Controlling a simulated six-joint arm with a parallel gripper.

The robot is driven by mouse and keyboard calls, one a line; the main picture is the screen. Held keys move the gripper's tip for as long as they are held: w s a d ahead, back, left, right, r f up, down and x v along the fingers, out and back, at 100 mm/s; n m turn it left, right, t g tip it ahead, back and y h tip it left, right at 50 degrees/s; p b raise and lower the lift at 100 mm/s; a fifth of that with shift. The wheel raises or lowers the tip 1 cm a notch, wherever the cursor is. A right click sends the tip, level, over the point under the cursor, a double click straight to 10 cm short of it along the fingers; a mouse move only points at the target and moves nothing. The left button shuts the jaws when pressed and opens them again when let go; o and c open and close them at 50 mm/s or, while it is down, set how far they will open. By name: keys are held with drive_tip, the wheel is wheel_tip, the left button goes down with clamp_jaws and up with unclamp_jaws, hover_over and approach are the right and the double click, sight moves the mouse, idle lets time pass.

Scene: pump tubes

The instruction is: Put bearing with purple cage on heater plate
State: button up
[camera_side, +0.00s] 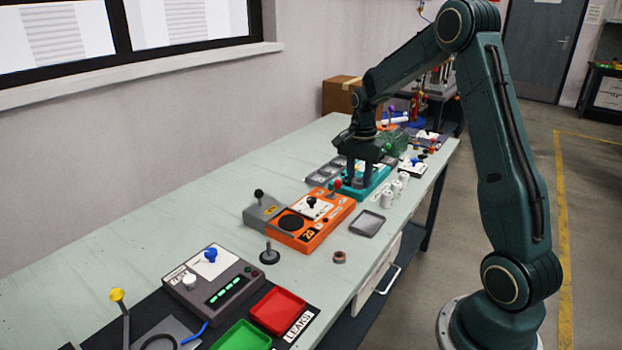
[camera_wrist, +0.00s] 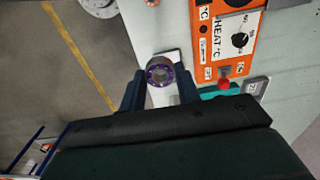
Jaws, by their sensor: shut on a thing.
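The bearing with the purple cage (camera_wrist: 160,68) shows in the wrist view as a grey ring with a purple inner band, between the two fingers. My gripper (camera_wrist: 160,85) is shut on it. In the side view my gripper (camera_side: 361,184) points down at the teal fixture (camera_side: 377,184); the held bearing is hidden there, and I cannot tell its height. The orange heater (camera_side: 310,236) stands nearer the camera with its round black heater plate (camera_side: 291,222) bare. The heater's orange panel (camera_wrist: 208,48) also shows at upper right in the wrist view.
A grey tray (camera_side: 368,223), white cylinders (camera_side: 387,200) and a brownish ring (camera_side: 339,257) lie along the front edge. A tester (camera_side: 213,280) and a red tray (camera_side: 277,310) are nearer the camera.

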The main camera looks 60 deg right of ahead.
idle(0.4)
wheel_tip(320, 180, up, 5)
hover_over(291, 222)
drive_tip(key=shift+w, duration=0.1)
idle(0.4)
drive_tip(key=shift+f, duration=0.1)
wheel_tip(291, 222, down, 16)
drive_tip(key=shift+d+r, duration=0.1)
drive_tip(key=shift+r, duration=0.05)
idle(0.3)
drive_tip(key=shift+f, duration=2.15)
